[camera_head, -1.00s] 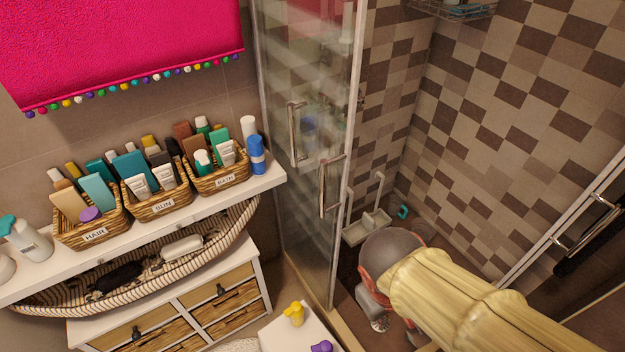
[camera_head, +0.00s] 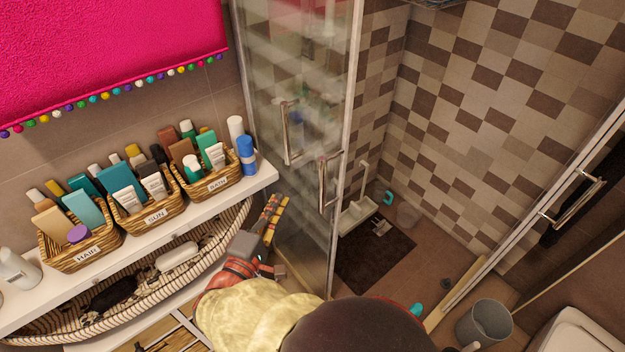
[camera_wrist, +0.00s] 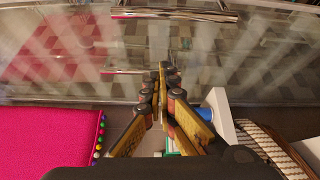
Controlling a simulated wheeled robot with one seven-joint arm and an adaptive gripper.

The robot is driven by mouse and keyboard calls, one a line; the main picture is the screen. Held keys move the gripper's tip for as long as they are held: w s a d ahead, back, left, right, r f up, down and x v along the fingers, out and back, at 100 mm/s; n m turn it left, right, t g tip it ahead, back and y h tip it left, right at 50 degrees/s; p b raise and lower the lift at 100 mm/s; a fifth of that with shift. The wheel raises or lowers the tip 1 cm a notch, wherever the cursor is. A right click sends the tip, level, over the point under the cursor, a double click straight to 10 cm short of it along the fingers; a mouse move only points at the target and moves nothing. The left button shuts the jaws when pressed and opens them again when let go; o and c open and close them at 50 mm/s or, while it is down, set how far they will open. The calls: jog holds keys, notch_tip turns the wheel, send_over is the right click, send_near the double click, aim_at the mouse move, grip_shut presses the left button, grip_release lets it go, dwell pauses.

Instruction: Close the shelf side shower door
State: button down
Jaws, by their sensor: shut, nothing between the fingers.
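The shelf side shower door (camera_head: 300,75) is a clear glass panel with a metal frame, standing open beside the shelf. It has a metal bar handle on each face, a left handle (camera_head: 287,135) and a right handle (camera_head: 324,182). My gripper (camera_head: 277,205) is on the shelf side of the glass, below the left handle, with its fingers together and empty. In the wrist view the fingertips (camera_wrist: 163,70) point at the glass (camera_wrist: 235,60), with a handle bar (camera_wrist: 180,13) above them. Whether they touch the glass cannot be told.
A white shelf (camera_head: 262,180) with baskets of bottles is close to the left of my gripper. A striped hammock (camera_head: 215,240) hangs below it. The other shower door's handle (camera_head: 575,203) is at right. A grey bucket (camera_head: 485,322) stands on the floor.

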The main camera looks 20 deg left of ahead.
jog(key=w+m+b, duration=0.1)
jog(key=w+b, duration=0.1)
jog(key=w, duration=0.8)
jog(key=d, duration=0.2)
jog(key=s+d+b, duration=0.1)
jog(key=shift+d, duration=0.35)
jog(key=shift+s, duration=0.1)
